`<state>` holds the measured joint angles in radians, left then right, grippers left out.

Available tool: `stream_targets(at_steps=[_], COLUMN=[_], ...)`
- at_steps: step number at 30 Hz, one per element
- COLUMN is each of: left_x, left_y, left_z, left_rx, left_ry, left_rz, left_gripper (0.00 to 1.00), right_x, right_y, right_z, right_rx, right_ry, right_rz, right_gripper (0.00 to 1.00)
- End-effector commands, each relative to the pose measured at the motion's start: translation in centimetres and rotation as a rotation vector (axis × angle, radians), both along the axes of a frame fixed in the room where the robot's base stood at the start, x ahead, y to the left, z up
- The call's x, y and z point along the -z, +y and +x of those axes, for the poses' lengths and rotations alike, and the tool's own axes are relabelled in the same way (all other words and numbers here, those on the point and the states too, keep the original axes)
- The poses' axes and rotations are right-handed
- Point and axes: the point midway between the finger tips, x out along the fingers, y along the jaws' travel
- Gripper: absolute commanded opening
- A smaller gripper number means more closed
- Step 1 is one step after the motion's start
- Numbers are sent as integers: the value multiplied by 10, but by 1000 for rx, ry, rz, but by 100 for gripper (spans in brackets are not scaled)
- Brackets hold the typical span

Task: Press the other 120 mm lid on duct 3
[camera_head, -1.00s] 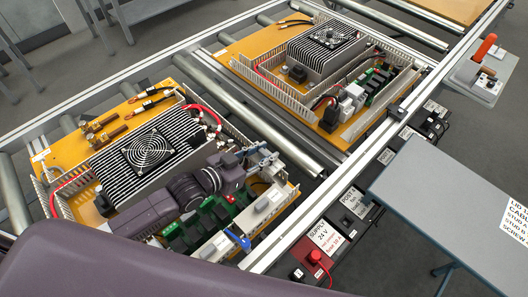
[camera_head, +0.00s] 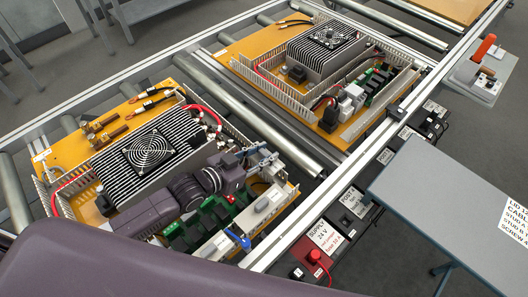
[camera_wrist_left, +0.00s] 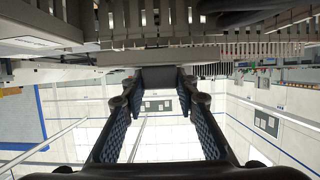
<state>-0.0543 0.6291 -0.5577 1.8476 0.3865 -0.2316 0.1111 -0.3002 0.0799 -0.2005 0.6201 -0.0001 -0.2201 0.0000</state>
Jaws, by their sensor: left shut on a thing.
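My left gripper (camera_head: 258,162) is over the near panel, at the right end of the heatsink. In the left wrist view its two dark padded fingers (camera_wrist_left: 158,80) close in on a pale grey strip, which looks like the lid (camera_wrist_left: 205,55). The strip lies crosswise, close to slotted duct walls (camera_wrist_left: 200,30). I cannot tell whether it touches them or is seated. In the head view the gripper and wrist mostly hide the held lid and the duct beneath. My right gripper is not in view.
The near panel carries a finned heatsink with a fan (camera_head: 150,152), green terminal blocks (camera_head: 212,218) and red cables (camera_head: 203,112) close to the arm. A second panel (camera_head: 240,58) lies behind. A red supply box (camera_head: 313,258) and a grey table (camera_head: 450,195) stand at right.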

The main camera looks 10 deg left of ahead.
Motion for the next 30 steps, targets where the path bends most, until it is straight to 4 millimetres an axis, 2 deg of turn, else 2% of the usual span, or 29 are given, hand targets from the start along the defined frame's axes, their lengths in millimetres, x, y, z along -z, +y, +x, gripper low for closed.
stream_targets(at_steps=[14,30], left_x=[1,14], left_y=[0,0], left_z=[0,0], left_rx=[0,0], left_ry=[0,-1], left_rz=[0,-1], left_gripper=[9,9], right_x=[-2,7], right_y=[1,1], right_z=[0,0], right_rx=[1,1], right_ry=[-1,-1], right_rz=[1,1], right_gripper=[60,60])
